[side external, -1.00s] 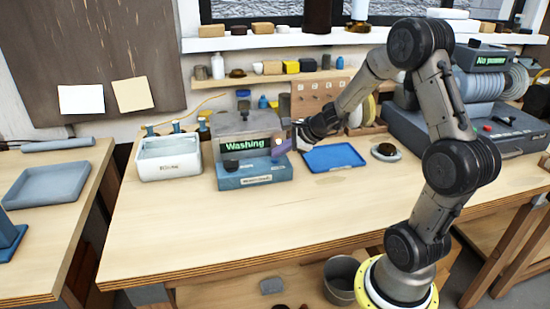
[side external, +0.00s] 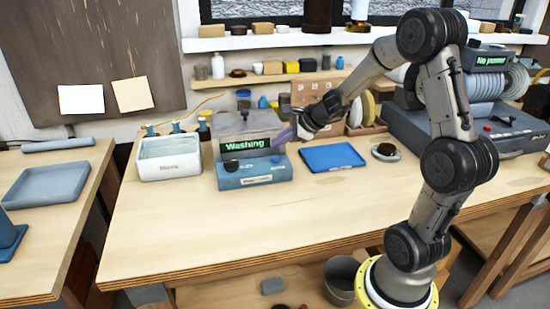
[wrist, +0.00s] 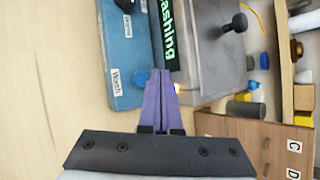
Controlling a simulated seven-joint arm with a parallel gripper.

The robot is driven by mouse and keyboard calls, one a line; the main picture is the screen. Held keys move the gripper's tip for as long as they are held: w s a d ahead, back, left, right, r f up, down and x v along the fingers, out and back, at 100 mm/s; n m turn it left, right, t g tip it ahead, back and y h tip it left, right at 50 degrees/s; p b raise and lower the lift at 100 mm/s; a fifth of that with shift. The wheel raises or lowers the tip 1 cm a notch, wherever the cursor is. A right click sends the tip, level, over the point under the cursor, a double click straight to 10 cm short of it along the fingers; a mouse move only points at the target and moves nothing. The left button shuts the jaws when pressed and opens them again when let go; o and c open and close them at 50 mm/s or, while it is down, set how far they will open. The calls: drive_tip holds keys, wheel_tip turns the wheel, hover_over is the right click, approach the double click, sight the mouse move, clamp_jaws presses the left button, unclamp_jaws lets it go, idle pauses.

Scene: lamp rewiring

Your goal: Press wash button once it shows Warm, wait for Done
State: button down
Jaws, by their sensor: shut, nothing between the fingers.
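The washer (side external: 230,178) is a blue-grey box with a grey tank behind it on the bench. Its display (side external: 245,144) reads "Washing" in green, and part of it also shows in the wrist view (wrist: 166,32). In the wrist view, the blue wash button (wrist: 137,79) sits on the blue panel beside a label that seems to read "Wash". A black knob (wrist: 126,5) is at the top edge. My gripper (side external: 283,137) is shut and empty near the display's right end. Its purple fingers (wrist: 160,85) show beside the button, apparently apart from it.
A grey unit (side external: 480,60) at right reads "No power". The bench front is clear.

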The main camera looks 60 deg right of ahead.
sight(279, 162)
wheel_tip(279, 162, up, 3)
drive_tip(key=shift+r, duration=0.15)
idle(0.7)
